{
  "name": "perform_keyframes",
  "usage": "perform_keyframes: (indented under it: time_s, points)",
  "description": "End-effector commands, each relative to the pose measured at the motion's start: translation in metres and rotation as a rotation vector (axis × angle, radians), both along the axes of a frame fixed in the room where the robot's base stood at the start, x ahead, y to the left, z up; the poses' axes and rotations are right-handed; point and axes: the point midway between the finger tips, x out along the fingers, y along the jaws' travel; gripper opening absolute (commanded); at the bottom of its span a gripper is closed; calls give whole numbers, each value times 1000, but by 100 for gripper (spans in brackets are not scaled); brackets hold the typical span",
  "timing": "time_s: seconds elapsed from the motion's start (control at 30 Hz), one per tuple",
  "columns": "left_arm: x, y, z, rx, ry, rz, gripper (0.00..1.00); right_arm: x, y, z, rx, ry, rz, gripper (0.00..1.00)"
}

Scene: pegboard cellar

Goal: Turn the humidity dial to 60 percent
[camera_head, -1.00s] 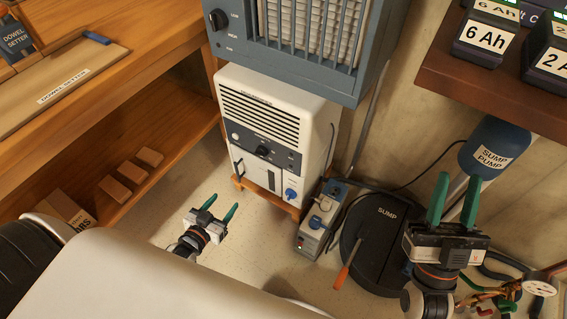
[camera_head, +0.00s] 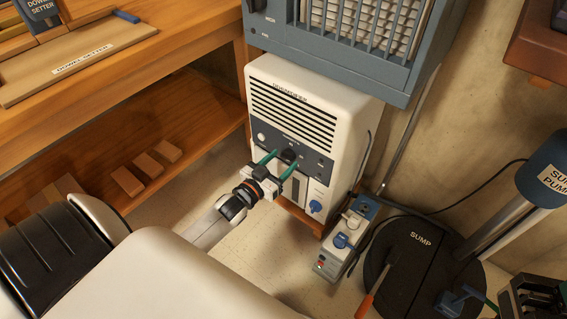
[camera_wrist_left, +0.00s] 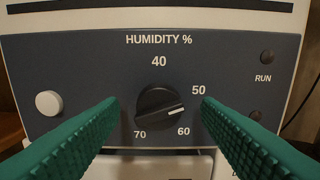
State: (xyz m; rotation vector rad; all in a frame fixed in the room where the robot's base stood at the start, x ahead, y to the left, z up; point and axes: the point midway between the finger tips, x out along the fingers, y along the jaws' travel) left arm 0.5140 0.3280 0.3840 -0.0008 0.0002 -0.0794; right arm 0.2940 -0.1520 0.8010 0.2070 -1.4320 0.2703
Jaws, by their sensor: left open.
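The humidity dial (camera_wrist_left: 160,108) is a round black knob on the dark panel of the white dehumidifier (camera_head: 340,110). In the left wrist view its white mark points right, between the printed 50 and 60. The dial also shows in the head view (camera_head: 289,155). My left gripper (camera_head: 281,161) is open in front of the panel. Its green fingers (camera_wrist_left: 160,105) stand on either side of the dial, with a visible gap to it on both sides. My right gripper (camera_head: 520,298) is partly cut off at the lower right; its opening cannot be made out.
A blue-grey unit (camera_head: 355,60) overhangs the dehumidifier. A wooden bench (camera_head: 120,80) stands left. A power strip (camera_head: 345,238), a black sump cover (camera_head: 415,260) and a screwdriver handle (camera_head: 365,306) are to the right. A white button (camera_wrist_left: 48,103) sits left of the dial.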

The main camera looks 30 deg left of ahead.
Motion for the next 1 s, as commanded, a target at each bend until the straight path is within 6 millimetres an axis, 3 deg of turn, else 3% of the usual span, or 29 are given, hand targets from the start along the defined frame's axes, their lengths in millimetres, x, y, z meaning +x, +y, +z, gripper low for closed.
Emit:
perform_keyframes:
  time_s: [0.17,0.47,0.73,1.0]
  points:
    - [14,-1,0,1,-1,0,58,1,0,2,-1,-16,-1,36]
    - [15,-1,0,1,1,0,58,1,1,3,-2,-17,-1,36]
    - [15,-1,0,1,1,0,15,1,1,3,-2,-17,-1,36]
    - [15,-1,1,27,-1,0,15,1,1,5,0,-19,-1,36]
